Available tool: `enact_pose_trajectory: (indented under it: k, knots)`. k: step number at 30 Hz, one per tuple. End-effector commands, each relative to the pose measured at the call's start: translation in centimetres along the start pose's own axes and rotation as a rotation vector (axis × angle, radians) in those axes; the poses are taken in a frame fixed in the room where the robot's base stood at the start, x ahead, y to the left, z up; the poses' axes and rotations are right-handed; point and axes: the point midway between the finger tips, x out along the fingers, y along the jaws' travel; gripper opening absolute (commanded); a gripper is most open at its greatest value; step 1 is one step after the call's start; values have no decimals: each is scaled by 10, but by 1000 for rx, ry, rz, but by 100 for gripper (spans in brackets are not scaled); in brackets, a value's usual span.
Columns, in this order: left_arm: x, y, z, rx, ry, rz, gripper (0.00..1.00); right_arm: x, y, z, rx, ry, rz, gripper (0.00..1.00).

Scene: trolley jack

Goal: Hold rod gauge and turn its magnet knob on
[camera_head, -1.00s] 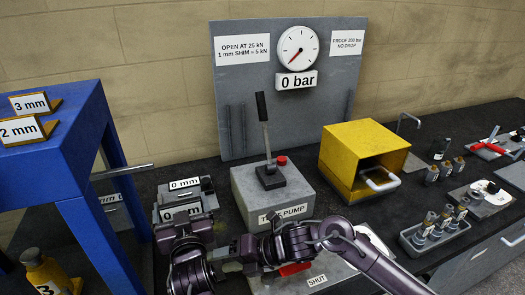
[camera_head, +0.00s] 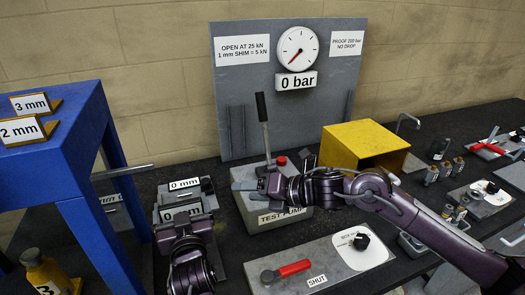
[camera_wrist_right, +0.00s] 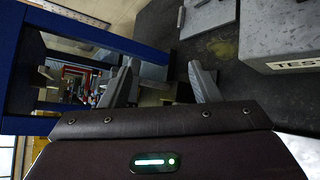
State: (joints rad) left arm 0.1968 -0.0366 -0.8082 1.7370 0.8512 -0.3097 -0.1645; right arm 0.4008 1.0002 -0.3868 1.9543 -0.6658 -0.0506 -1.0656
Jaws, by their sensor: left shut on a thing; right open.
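The rod gauge (camera_head: 168,196) appears to be the grey block with "0 mm" labels, standing right of the blue frame. A small dark part at its right end (camera_head: 207,186) may be its magnet knob; its setting is too small to tell. My left gripper (camera_head: 182,226) is at the front of the gauge, shut on it as far as I can see; its fingertips are partly hidden. My right gripper (camera_head: 243,180) is open and empty, pointing left, beside the pump lever and right of the gauge. Its spread fingers also show in the right wrist view (camera_wrist_right: 163,66).
The test pump (camera_head: 284,217) with its upright lever (camera_head: 262,120) is beside my right gripper. The blue frame (camera_head: 85,170) stands at left, with a thin rod (camera_head: 122,172) sticking out. A plate with a red handle (camera_head: 292,269) lies in front. A yellow box (camera_head: 350,142) is at right.

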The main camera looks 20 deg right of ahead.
Motion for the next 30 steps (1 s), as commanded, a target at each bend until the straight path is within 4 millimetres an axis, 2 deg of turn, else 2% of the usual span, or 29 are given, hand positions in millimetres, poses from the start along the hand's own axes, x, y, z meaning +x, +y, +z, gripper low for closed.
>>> enact_pose_trajectory:
  k: [6,15,21,30]
  knots:
    - [0,0,0,1,1,-1,46,-12,12,41,-66,-95,-4,57]
    - [0,-1,0,1,2,-1,46,-27,26,81,-127,-192,-3,57]
    - [0,-1,-1,2,2,-1,46,-30,29,89,-139,-213,-3,57]
    - [0,-1,-1,2,3,-2,46,-30,29,90,-139,-215,-3,56]
